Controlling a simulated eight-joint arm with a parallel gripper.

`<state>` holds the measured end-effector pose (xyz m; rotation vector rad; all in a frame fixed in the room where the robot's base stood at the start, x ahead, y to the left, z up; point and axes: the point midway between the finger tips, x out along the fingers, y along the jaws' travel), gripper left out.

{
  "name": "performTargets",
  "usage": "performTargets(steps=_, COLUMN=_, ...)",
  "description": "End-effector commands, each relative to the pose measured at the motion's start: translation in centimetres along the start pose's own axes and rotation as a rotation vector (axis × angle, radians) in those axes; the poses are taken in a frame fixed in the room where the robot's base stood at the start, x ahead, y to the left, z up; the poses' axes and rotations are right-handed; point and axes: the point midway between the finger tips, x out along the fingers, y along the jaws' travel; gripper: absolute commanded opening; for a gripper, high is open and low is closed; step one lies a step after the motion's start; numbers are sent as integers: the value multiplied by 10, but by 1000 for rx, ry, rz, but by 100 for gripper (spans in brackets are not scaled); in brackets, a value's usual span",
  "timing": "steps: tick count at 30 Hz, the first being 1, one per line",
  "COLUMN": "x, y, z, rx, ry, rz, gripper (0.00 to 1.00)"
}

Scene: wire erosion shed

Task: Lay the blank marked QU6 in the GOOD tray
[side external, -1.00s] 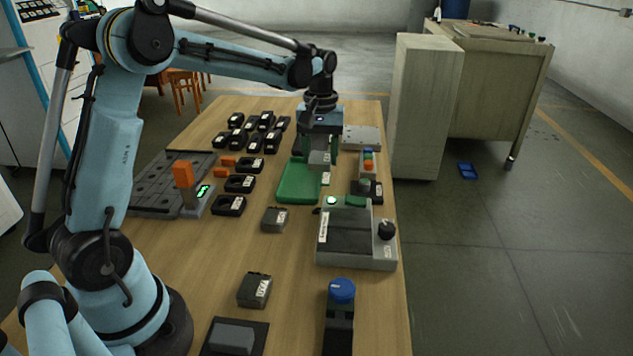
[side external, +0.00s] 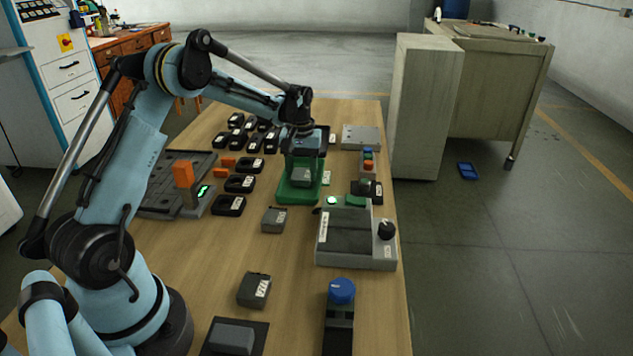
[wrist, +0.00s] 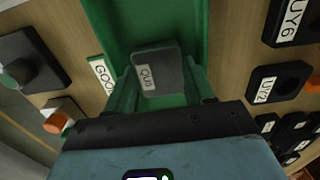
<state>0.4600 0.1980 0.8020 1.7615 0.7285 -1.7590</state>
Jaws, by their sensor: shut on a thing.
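The grey blank (side external: 302,177) hangs in my gripper (side external: 302,170) over the green tray (side external: 287,198). In the wrist view the blank (wrist: 171,58) bears a white label that reads like QU6. My gripper (wrist: 160,82) is shut on its two sides there. The green tray (wrist: 117,20) lies beneath it, with a white label partly reading GOOD (wrist: 102,74) beside its edge. The blank is within the tray's outline. I cannot tell whether it touches the tray floor.
Other grey blanks stand on the table, one (side external: 273,219) in front of the tray and one (side external: 254,290) nearer. A grey device with a black knob (side external: 387,229) stands to the right. Several black labelled holders (side external: 240,183) lie to the left. Bare table separates them.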

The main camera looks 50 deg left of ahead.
Motion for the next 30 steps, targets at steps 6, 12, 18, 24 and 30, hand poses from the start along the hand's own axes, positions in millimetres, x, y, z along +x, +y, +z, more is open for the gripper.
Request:
performTargets(steps=6, x=0, y=0, z=0, rx=0, ry=0, rz=0, gripper=2)
performTargets(steps=12, x=4, y=0, z=0, rx=0, ry=0, rz=0, gripper=59)
performTargets(steps=18, x=3, y=0, z=0, rx=0, ry=0, rz=0, gripper=63)
performTargets(steps=24, x=-1, y=0, z=0, rx=0, ry=0, rz=0, gripper=63)
performTargets(steps=30, x=-30, y=0, z=0, rx=0, ry=0, rz=0, gripper=63)
